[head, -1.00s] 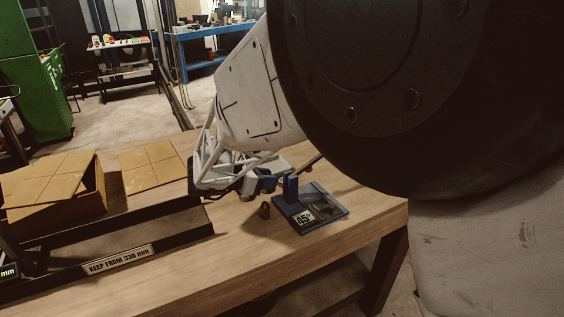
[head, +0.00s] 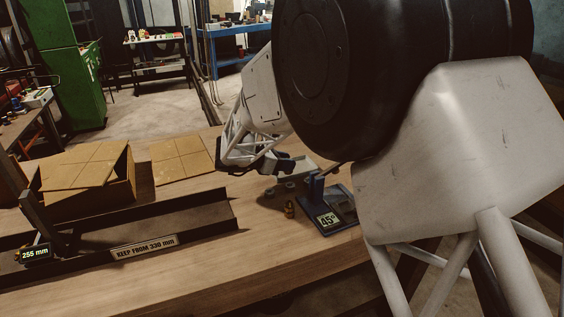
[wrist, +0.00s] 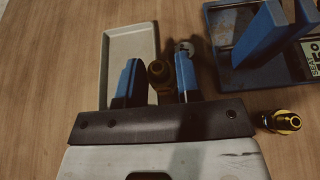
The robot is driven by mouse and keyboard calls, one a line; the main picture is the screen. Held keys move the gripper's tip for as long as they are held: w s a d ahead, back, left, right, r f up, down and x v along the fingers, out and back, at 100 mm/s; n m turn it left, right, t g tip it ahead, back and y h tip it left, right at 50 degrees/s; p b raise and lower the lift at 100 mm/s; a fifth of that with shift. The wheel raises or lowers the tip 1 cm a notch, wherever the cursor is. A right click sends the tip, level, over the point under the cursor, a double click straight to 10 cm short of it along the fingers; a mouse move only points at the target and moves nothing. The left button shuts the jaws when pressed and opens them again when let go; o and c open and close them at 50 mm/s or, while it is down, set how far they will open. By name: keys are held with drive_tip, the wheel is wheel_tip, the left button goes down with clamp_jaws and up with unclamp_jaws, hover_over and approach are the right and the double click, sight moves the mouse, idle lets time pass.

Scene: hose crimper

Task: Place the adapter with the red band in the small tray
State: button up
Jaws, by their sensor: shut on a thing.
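My gripper (wrist: 158,82) is shut on a dark, brassy adapter (wrist: 160,72) in the wrist view. Its band colour cannot be made out. The small tray (wrist: 112,42) is shallow and pale grey, and lies just beyond the left finger. The held adapter appears near the tray's right edge; its height above the tray cannot be told. In the head view my gripper (head: 284,164) is over the tray (head: 303,166), with the held adapter hidden. Another adapter (wrist: 282,122), with a yellow band, stands apart at right; it also shows in the head view (head: 289,208).
A blue stand (head: 316,192) marked 45° is close on the right. A small grey ring-like part (wrist: 185,47) lies behind the right finger. A cardboard box (head: 118,180) and a dark channel (head: 190,215) occupy the left. The bench front is clear.

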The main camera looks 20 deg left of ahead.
drive_tip(key=shift+w+a+f, duration=0.1)
drive_tip(key=shift+w+a, duration=0.55)
drive_tip(key=shift+w, duration=0.25)
drive_tip(key=shift+w+a+f, duration=0.1)
drive_tip(key=shift+w+a, duration=0.5)
drive_tip(key=shift+w, duration=0.3)
drive_tip(key=shift+w+a+f, duration=0.1)
drive_tip(key=shift+w+a, duration=0.55)
drive_tip(key=shift+w, duration=0.25)
drive_tip(key=shift+f, duration=1.8)
drive_tip(key=shift+f, duration=0.1)
drive_tip(key=o, duration=1)
drive_tip(key=shift+o, duration=0.2)
drive_tip(key=shift+v, duration=1)
drive_tip(key=v, duration=1)
drive_tip(key=shift+s, duration=0.1)
